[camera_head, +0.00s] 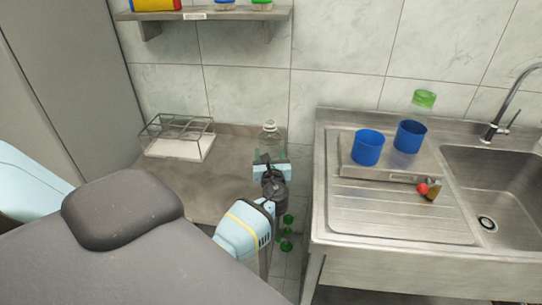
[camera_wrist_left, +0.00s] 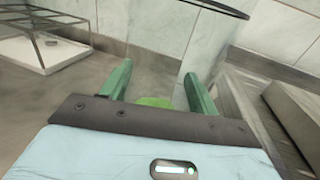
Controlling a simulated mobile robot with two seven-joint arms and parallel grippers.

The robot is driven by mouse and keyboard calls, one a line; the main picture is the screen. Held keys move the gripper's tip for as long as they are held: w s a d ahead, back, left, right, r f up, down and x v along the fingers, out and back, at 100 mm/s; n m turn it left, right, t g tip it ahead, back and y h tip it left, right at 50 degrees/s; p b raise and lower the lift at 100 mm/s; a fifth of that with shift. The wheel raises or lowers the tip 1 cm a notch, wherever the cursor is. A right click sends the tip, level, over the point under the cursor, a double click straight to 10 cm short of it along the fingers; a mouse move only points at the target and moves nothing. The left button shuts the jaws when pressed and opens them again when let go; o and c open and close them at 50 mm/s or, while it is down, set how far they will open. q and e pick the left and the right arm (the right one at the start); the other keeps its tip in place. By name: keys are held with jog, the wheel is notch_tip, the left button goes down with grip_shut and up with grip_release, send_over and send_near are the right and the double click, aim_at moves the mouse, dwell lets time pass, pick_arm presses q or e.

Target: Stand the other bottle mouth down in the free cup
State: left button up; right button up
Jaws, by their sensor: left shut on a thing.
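My left gripper (camera_head: 271,152) is shut on a clear bottle (camera_head: 269,131), held over the grey counter's right end. The bottle's clear narrow end points up in the head view. In the left wrist view the clear bottle (camera_wrist_left: 185,45) stands between the green fingers (camera_wrist_left: 158,85), with a green patch low between them. A blue cup (camera_head: 367,148) on the left of the sink's drainboard has no bottle in it. The right blue cup (camera_head: 409,138) holds another clear bottle (camera_head: 423,101), green end up. Its mouth is hidden. My right gripper is out of view.
A wire rack (camera_head: 180,138) stands on the grey counter. A red ball (camera_head: 423,188) and a small brown thing (camera_head: 433,191) are at the front of the cup stand. The tap (camera_head: 497,128) and basin are at right. A shelf (camera_head: 205,13) hangs above. Green things (camera_head: 287,222) lie lower down.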

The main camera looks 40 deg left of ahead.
aim_at(270, 143)
pick_arm(q)
jog(key=shift+s+d, duration=0.2)
jog(key=shift+d, duration=0.05)
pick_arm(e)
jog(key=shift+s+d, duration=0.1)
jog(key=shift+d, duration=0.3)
pick_arm(q)
notch_tip(270, 143, up, 4)
jog(key=shift+f+p, duration=0.1)
jog(key=shift+p, duration=0.4)
jog(key=shift+r, duration=0.6)
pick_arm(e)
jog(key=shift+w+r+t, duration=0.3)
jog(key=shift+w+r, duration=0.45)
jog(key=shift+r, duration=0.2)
